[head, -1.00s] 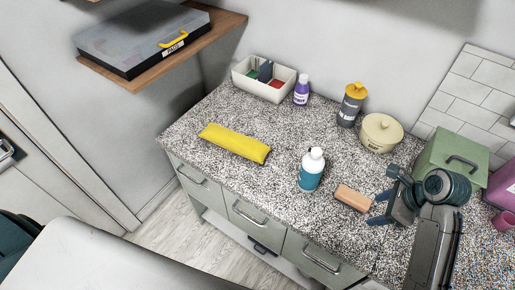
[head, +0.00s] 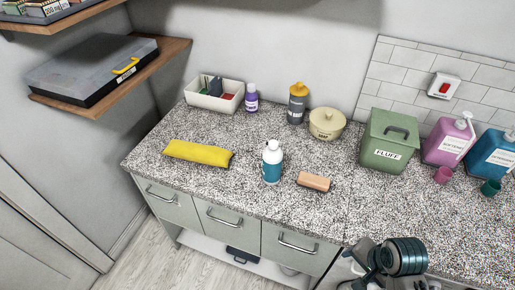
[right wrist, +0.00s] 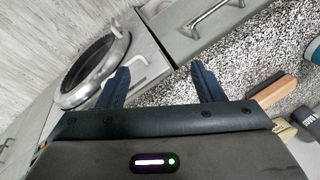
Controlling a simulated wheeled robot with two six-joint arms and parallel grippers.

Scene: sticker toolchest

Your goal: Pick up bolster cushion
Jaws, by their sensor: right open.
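The yellow bolster cushion (head: 198,153) lies flat near the left end of the speckled counter (head: 300,225). Nothing touches it from above. My right gripper shows at the bottom right of the head view, beyond the counter's front edge and far from the cushion. In the right wrist view its two fingers (right wrist: 162,84) are spread with nothing between them. The cushion does not show in the right wrist view. My left gripper is not in view.
A divided bin (head: 214,104), purple bottle (head: 251,98), grey bottle (head: 297,103), beige pot (head: 326,124) and green FLUFF box (head: 388,142) line the back. A shelf (head: 110,87) overhangs left.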

